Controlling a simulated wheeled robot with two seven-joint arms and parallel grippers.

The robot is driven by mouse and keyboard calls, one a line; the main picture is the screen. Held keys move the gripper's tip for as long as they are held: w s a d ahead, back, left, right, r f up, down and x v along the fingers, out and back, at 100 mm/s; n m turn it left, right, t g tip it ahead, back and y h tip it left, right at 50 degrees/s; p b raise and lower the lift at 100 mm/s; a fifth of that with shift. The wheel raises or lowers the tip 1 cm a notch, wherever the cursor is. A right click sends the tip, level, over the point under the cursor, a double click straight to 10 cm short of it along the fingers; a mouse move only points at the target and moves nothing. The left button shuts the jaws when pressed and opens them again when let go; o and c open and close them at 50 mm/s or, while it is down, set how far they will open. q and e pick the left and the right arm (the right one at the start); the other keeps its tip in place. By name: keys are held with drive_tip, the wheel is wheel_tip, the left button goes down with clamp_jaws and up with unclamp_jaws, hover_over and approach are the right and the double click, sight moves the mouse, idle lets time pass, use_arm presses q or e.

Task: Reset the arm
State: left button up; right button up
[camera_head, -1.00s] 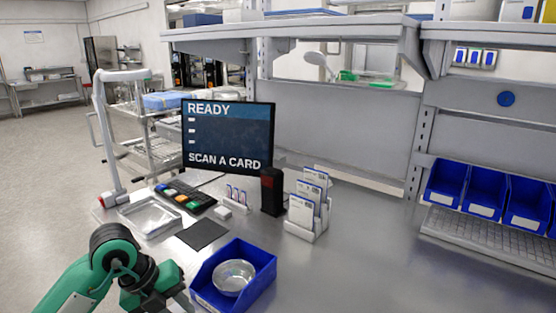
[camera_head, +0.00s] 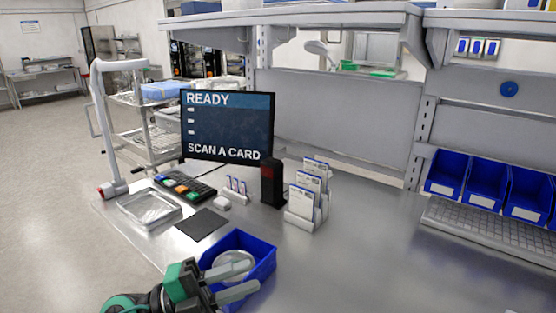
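My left arm comes in at the bottom of the head view, left of the middle. Its gripper (camera_head: 236,277) has two grey fingers held apart, pointing right, over the near part of a blue bin (camera_head: 262,262). I see nothing between the fingers. A round metal dish (camera_head: 233,259) lies in the bin, partly hidden by the fingers. Whether the fingers touch the bin or dish cannot be told. My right gripper is not in view.
A monitor (camera_head: 228,124) reads "READY" and "SCAN A CARD". A card rack (camera_head: 302,222), black scanner (camera_head: 272,184), keypad (camera_head: 184,186), clear tray (camera_head: 148,209) and dark mat (camera_head: 201,224) stand on the steel bench. Blue bins (camera_head: 486,184) line the right. The bench's right front is clear.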

use_arm(q)
drive_tip(key=w+a+n+t+y, duration=0.5)
drive_tip(key=a+n+t+y, duration=0.5)
drive_tip(key=n+t, duration=0.8)
drive_tip(key=s+a+f+n+g+y, duration=0.1)
drive_tip(key=a+f+n+g+y, duration=0.4)
drive_tip(key=f, duration=0.4)
drive_tip(key=s+a+f+n+g+y, duration=0.2)
drive_tip(key=a+f+n+y, duration=0.2)
drive_tip(key=f+n+y, duration=0.4)
drive_tip(key=s+d+f+m+g+h, duration=0.25)
drive_tip(key=s+f+g, duration=0.95)
drive_tip(key=s+f, duration=0.65)
wheel_tip(320, 180, down, 31)
drive_tip(key=s+g, duration=0.2)
drive_tip(key=s+a+f, duration=0.3)
drive_tip(key=s+f, duration=1.4)
drive_tip(key=s, duration=0.1)
drive_tip(key=shift+s+a+f+g, duration=0.2)
drive_tip(key=shift+s+f+g, duration=0.1)
drive_tip(key=shift+g, duration=0.1)
